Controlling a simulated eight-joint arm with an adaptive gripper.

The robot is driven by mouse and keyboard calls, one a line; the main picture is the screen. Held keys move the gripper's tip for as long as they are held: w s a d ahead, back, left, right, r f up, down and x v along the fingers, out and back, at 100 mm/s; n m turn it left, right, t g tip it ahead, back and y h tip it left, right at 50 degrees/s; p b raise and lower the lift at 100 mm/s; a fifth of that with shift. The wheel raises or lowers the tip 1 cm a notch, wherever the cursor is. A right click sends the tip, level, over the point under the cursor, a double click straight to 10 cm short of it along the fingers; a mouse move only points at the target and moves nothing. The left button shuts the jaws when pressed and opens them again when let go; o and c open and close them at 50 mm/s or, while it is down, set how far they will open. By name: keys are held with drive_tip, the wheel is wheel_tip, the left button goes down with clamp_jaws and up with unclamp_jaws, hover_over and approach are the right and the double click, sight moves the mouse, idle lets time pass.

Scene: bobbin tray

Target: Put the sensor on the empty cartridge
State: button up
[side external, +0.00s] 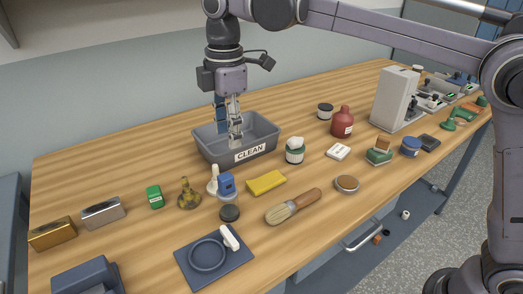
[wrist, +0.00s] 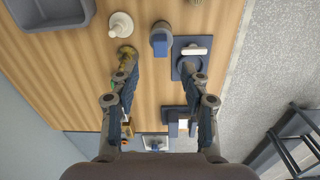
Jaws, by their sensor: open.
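I cannot tell for sure which things are the sensor and the empty cartridge. A silver box (side external: 103,212) and a gold box (side external: 53,233) lie at the left. A dark blue mat (side external: 240,262) bears a ring and a white cylinder (side external: 229,237). My gripper (side external: 236,140) is open and empty, pointing down; in the side view it overlaps the grey bin. Its height over the bin is unclear.
The grey bin marked CLEAN (side external: 211,151) stands at the back. A red bottle (side external: 342,122) and grey machine (side external: 396,100) stand to the right.

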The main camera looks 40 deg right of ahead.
drive_tip(key=s+d+f+m+t, duration=0.1)
drive_tip(key=s+d+m+t, duration=0.1)
drive_tip(key=s+d+m, duration=0.35)
drive_tip(key=s+d+f+m+t, duration=0.1)
drive_tip(key=s+d+m, duration=0.15)
drive_tip(key=d, duration=0.55)
drive_tip(key=s+d+f+m+t, duration=0.3)
drive_tip(key=s+d+f+m, duration=0.6)
drive_tip(key=f, duration=0.1)
drive_tip(key=shift+s+t, duration=0.2)
drive_tip(key=shift+t, duration=0.2)
